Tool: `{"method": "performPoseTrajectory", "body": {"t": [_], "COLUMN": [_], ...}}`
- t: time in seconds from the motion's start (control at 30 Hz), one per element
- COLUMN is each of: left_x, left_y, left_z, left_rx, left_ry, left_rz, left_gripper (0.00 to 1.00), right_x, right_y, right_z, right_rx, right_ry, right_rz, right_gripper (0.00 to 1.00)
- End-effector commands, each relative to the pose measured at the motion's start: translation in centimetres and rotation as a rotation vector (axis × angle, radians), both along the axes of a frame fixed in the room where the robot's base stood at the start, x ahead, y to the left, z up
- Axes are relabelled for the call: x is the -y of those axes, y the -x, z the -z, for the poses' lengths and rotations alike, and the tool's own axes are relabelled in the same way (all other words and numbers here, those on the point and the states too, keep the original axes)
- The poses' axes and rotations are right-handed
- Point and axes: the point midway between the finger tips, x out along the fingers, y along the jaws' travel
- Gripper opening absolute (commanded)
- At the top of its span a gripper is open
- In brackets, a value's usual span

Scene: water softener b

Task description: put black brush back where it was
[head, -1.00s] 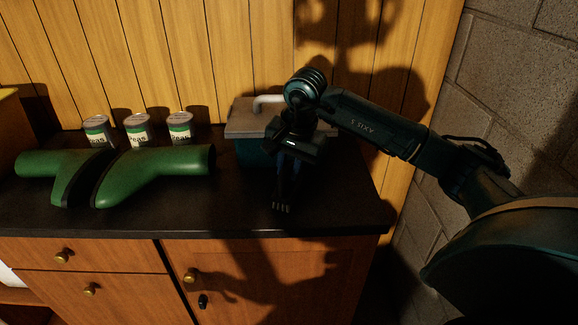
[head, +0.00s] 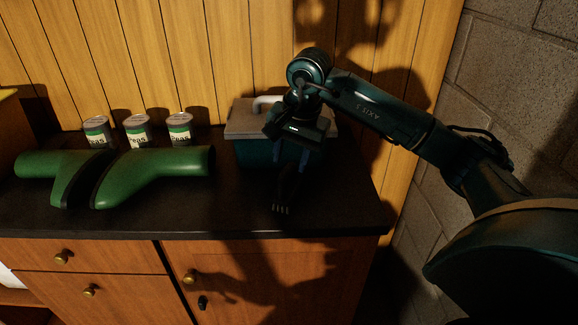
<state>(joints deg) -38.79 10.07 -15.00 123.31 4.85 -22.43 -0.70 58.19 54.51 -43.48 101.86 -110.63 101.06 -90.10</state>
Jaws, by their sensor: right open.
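My right gripper (head: 284,203) points down over the right part of the dark countertop (head: 225,210), in front of a teal box. It is open, and its pale ridged fingertip shows just above or at the counter surface; I cannot tell if it touches. I cannot clearly make out a black brush anywhere; the area around the fingers is very dark. My left gripper is not in view.
The teal box (head: 250,152) with a grey lid and white handle stands behind my gripper. A block wall (head: 515,75) is at right. Counter between boots and gripper is clear.

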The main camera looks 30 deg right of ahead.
Motion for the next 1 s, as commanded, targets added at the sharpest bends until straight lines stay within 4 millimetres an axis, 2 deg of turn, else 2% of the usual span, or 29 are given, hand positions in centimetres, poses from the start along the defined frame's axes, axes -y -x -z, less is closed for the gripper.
{"method": "performPoseTrajectory", "body": {"t": [0.1,0.3,0.5,0.67,0.77,0.87,0.9,1.0], "left_x": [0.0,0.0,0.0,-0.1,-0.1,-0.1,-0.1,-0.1], "left_y": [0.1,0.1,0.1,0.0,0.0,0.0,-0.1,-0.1], "left_z": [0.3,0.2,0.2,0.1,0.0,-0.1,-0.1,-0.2], "left_rx": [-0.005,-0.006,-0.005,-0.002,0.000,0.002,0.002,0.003], "left_ry": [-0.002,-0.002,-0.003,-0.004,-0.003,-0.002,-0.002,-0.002], "left_rz": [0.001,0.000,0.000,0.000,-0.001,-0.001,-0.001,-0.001], "left_gripper": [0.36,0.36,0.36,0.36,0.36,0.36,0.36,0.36], "right_x": [0.1,0.2,0.3,-0.3,-3.3,-9.8,-13.1,-20.7], "right_y": [0.5,1.3,1.8,1.8,2.0,3.3,4.5,7.8], "right_z": [-2.8,-6.5,-8.1,-7.9,-5.8,-2.3,-1.1,0.0], "right_rx": [0.005,0.004,0.001,-0.005,-0.037,-0.126,-0.190,-0.408], "right_ry": [0.000,0.000,-0.001,-0.017,-0.127,-0.384,-0.528,-0.918], "right_rz": [0.000,0.000,0.000,-0.005,-0.025,-0.032,-0.015,0.099], "right_gripper": [0.41,0.41,0.41,0.41,0.41,0.41,0.41,0.41]}}
